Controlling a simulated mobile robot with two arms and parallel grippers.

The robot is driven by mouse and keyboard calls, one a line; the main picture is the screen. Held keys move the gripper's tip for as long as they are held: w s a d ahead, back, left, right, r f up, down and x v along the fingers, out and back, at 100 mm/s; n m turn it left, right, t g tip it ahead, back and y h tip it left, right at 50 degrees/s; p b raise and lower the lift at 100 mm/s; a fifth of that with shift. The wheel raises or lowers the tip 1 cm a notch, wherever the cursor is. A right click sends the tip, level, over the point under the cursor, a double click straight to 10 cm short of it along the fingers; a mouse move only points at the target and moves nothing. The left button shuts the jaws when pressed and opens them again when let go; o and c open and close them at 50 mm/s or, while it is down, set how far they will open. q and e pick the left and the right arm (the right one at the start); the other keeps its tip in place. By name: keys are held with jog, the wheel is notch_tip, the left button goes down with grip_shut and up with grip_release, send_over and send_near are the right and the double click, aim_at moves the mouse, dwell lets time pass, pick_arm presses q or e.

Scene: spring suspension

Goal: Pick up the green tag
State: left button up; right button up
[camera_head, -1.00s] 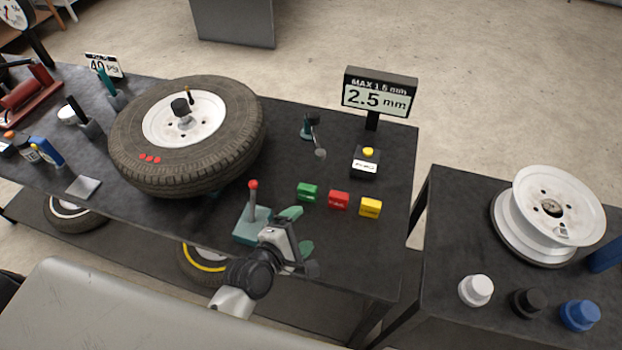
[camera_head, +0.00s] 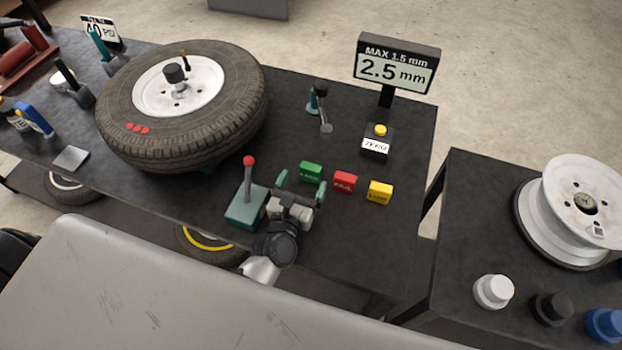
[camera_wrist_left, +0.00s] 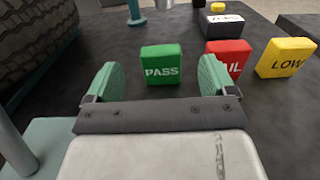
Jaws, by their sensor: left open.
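The green tag (camera_head: 311,171), a small block marked PASS, stands on the dark workbench. It also shows in the left wrist view (camera_wrist_left: 161,65), upright and just beyond my fingertips, between their lines. My left gripper (camera_head: 303,187) is open, with green finger pads apart and nothing between them. It also shows in the left wrist view (camera_wrist_left: 157,82). It is on the near side of the green tag, low over the bench. My right gripper is not in view.
A red tag (camera_head: 345,182) and a yellow tag (camera_head: 379,192) stand right of the green one. A lever with a red knob (camera_head: 249,161) rises from a teal base close left of my gripper. A tire (camera_head: 128,118) lies further left. A yellow-button box (camera_head: 377,143) stands behind the tags.

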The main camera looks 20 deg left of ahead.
aim_at(309, 171)
pick_arm(q)
jog(key=shift+w, duration=0.55)
jog(key=w, duration=0.5)
jog(key=shift+w+d+f, duration=0.1)
jog(key=shift+w, duration=0.25)
jog(key=shift+w+b, duration=0.3)
jog(key=shift+w, duration=0.05)
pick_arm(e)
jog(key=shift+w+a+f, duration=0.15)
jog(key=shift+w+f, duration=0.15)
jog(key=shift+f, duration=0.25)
pick_arm(q)
jog(key=c, duration=1)
